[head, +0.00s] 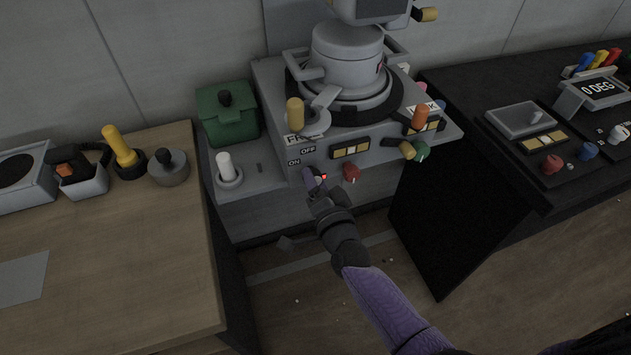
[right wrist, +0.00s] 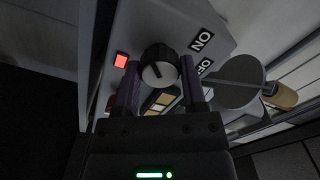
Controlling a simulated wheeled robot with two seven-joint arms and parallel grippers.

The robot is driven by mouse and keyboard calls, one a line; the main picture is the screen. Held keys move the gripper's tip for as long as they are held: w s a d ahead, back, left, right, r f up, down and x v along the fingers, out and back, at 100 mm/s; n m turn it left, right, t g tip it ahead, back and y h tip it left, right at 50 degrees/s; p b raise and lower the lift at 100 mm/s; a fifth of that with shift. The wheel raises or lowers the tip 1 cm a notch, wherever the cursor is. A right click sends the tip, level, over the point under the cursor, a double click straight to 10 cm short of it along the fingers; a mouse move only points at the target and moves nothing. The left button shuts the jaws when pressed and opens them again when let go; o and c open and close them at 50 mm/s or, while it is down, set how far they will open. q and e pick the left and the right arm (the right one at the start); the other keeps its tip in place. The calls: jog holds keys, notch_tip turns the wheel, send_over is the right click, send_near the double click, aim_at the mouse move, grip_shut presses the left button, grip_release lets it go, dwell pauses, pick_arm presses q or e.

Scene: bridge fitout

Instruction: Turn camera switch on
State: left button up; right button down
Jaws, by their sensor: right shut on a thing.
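The camera switch is a dark round knob (right wrist: 158,66) with a pale pointer mark, on the front face of a grey console (head: 283,120). In the right wrist view it sits between the two fingers of my right gripper (right wrist: 160,88), which is shut on it. In the head view my right gripper (head: 315,180) reaches the console front and mostly hides the knob. An ON label (head: 294,162) and an OFF label (head: 308,150) are beside it. A small red light (right wrist: 121,60) next to the knob is lit. My left gripper is not in view.
A red knob (head: 351,173) is just right of my right gripper. A yellow-topped lever (head: 295,113) stands above the labels, and a white knob (head: 225,167) is to the left. A wooden desk (head: 110,260) is at left, a black console (head: 470,170) at right.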

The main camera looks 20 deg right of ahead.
jog(key=shift+f+m, duration=0.15)
jog(key=shift+m, duration=1.35)
jog(key=shift+c, duration=0.7)
grip_release()
